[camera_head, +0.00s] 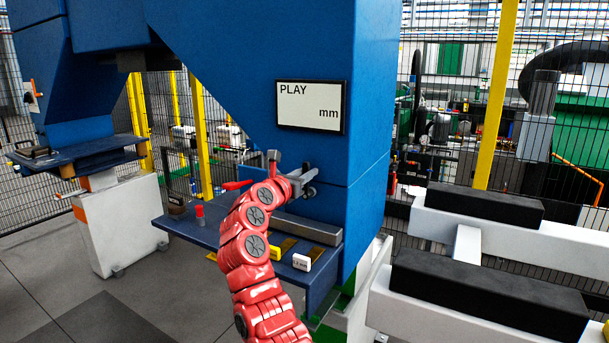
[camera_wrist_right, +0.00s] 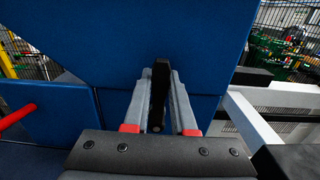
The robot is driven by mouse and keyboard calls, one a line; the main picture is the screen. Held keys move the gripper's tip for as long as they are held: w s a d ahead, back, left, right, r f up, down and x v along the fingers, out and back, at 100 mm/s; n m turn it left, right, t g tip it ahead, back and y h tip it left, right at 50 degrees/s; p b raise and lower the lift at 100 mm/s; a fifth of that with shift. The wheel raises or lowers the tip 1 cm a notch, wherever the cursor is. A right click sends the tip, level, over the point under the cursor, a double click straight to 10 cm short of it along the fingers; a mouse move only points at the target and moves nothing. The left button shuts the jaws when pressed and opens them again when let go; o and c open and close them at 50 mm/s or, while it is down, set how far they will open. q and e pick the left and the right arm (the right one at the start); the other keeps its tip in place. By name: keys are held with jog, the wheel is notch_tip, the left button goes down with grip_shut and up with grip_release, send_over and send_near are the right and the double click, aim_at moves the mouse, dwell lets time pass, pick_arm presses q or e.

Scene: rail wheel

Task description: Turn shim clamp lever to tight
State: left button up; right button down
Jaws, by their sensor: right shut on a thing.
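My right gripper (camera_head: 304,180) is at the front face of the blue machine (camera_head: 335,160), just below the PLAY mm display. In the right wrist view its two grey fingers (camera_wrist_right: 160,100) stand on either side of a dark upright bar, which looks like the shim clamp lever (camera_wrist_right: 158,85). The gripper is shut on this lever. In the head view the lever is mostly hidden by the gripper and the red arm, so its angle is hard to tell. My left gripper is not in view.
The PLAY mm display (camera_head: 311,107) shows no number. A blue shelf (camera_head: 185,228) below holds a red-topped piece (camera_head: 200,214), a yellow tag (camera_head: 275,253) and a white tag (camera_head: 301,262). A red bar (camera_wrist_right: 17,117) shows left of the fingers. Black-topped white beams (camera_head: 490,290) stand at right.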

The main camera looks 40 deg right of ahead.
jog(key=shift+f, duration=0.1)
jog(key=c, duration=0.7)
grip_release()
jog(key=shift+s, duration=0.1)
jog(key=shift+c, duration=0.2)
jog(key=b+v, duration=0.4)
jog(key=v, duration=1.3)
jog(key=shift+a, duration=0.2)
